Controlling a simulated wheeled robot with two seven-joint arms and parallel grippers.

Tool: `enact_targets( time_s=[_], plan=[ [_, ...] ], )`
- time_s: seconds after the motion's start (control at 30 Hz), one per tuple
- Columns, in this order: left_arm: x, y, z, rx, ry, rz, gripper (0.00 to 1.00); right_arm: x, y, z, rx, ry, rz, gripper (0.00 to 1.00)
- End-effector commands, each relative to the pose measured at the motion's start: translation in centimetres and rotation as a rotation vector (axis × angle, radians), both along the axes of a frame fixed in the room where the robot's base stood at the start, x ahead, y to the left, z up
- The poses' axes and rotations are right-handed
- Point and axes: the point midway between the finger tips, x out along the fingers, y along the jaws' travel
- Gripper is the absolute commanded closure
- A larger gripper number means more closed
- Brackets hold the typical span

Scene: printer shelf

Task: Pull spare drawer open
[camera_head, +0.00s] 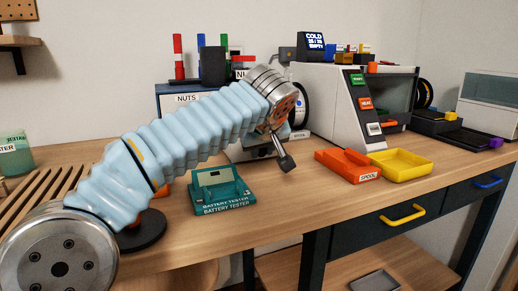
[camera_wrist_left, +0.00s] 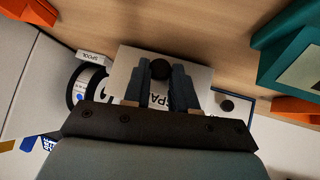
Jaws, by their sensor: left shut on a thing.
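The spare drawer (camera_wrist_left: 130,62) shows in the left wrist view as a pale front with the letters "SPA" partly visible. The rest of its label is hidden behind my fingers. A round dark knob (camera_wrist_left: 160,68) stands out from the front. My left gripper (camera_wrist_left: 164,78) is shut on this knob, one finger on each side. In the head view, my left arm reaches across the table and hides most of the drawer cabinet (camera_head: 172,88), whose "NUTS" label shows. I cannot tell how far the drawer is out. My right gripper is not in view.
The teal battery tester (camera_head: 222,188) stands on the table in front of the cabinet. An orange spool tray (camera_head: 345,165) and a yellow tray (camera_head: 402,166) lie to the right, before the white printer (camera_head: 335,105). A table drawer has a yellow handle (camera_head: 402,215).

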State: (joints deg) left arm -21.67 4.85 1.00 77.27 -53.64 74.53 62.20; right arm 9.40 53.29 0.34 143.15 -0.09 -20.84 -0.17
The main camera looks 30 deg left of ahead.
Motion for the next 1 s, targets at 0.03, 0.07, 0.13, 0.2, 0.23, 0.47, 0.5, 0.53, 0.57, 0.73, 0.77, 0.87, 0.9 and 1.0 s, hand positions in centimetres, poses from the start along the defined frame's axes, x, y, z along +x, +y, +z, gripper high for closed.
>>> enact_targets(
  time_s=[0.03,0.07,0.13,0.2,0.23,0.47,0.5,0.53,0.57,0.73,0.77,0.87,0.9,1.0],
  plan=[
    [0.0,0.0,0.1,0.000,-0.001,-0.001,1.00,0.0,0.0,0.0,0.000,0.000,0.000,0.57],
    [0.0,0.0,0.1,0.000,-0.001,-0.001,1.00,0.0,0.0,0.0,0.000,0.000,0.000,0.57],
    [0.0,0.0,0.1,0.000,-0.001,-0.001,0.65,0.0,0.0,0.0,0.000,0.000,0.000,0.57],
    [0.0,0.0,0.0,0.000,-0.001,-0.001,0.54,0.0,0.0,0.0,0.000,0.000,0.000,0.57],
    [0.0,0.0,0.0,0.000,-0.001,-0.001,0.49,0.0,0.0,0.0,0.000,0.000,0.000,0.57],
    [0.0,0.0,0.0,0.000,0.000,0.000,0.48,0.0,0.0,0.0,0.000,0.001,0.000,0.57],
    [0.0,0.0,0.0,0.000,0.000,0.000,0.48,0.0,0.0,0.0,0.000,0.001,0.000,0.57],
    [0.0,0.0,0.1,0.000,-0.001,-0.001,0.48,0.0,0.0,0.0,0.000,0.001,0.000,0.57],
    [-0.1,0.0,0.2,0.000,-0.001,-0.001,0.48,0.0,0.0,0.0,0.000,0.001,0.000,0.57],
    [-1.4,-0.9,1.9,-0.001,-0.004,-0.003,0.48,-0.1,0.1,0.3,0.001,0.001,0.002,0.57],
    [-1.8,-1.1,2.3,-0.002,-0.003,-0.002,0.48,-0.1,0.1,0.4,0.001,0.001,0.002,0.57],
    [-3.4,-2.1,4.1,-0.002,-0.003,-0.003,0.48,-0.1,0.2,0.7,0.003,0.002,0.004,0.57],
    [-4.0,-2.5,4.9,-0.002,-0.005,-0.004,0.48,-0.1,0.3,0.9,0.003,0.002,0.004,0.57],
    [-5.5,-3.3,6.6,-0.002,-0.003,-0.003,0.48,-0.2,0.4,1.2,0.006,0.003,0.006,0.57]
  ],
)
